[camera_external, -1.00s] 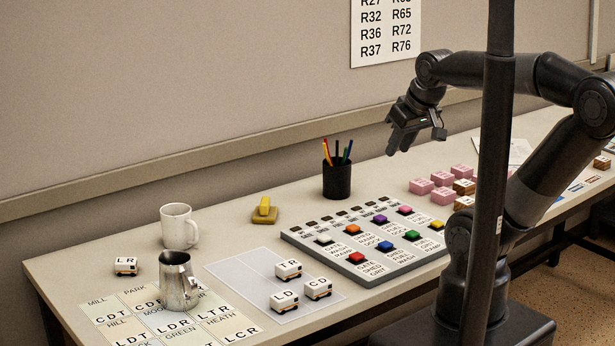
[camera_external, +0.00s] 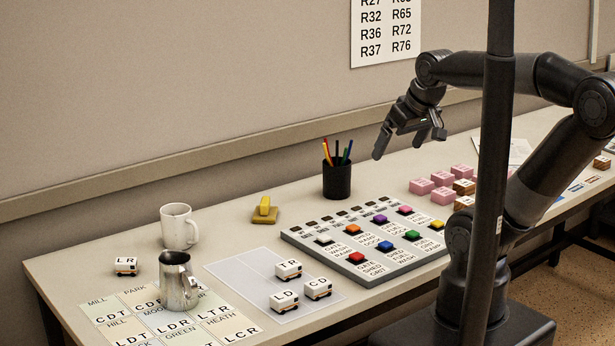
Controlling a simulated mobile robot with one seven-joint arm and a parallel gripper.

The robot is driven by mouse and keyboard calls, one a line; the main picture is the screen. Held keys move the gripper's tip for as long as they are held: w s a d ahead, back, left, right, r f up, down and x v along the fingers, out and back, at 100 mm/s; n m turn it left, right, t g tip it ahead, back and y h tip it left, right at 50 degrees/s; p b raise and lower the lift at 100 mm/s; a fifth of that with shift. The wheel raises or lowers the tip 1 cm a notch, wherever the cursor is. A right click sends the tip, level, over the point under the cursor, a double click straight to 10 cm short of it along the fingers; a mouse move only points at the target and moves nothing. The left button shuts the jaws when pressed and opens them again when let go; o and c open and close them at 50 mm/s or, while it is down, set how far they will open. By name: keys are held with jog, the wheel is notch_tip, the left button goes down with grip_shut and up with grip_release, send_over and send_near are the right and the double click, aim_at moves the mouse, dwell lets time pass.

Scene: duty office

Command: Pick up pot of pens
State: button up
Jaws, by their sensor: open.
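The pot of pens (camera_external: 337,181) is a black cylinder standing upright near the back of the desk, with several coloured pens sticking up out of it. My gripper (camera_external: 398,150) is in the air to the right of the pot and a little higher than its rim. Its fingers are spread apart and point downward, with nothing between them. The gripper and the pot are apart.
A button panel (camera_external: 368,243) lies in front of the pot. Pink blocks (camera_external: 443,179) sit to its right, a yellow stapler-like item (camera_external: 264,210) to its left. A white mug (camera_external: 178,228) and metal jug (camera_external: 177,283) stand further left. The wall is close behind.

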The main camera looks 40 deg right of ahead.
jog(key=m+h, duration=0.1)
jog(key=m, duration=0.1)
send_over(338, 144)
jog(key=s+a, duration=0.2)
jog(key=s, duration=0.2)
notch_tip(338, 144, down, 10)
jog(key=shift+t, duration=0.4)
jog(key=x, duration=0.5)
jog(key=shift+w+d+f, duration=0.15)
jog(key=shift+d+f, duration=0.15)
jog(key=shift+f, duration=0.05)
jog(key=shift+d+x, duration=0.2)
jog(key=shift+x, duration=1.05)
jog(key=shift+d+x, duration=0.25)
jog(key=shift+x, duration=1)
jog(key=shift+c, duration=0.2)
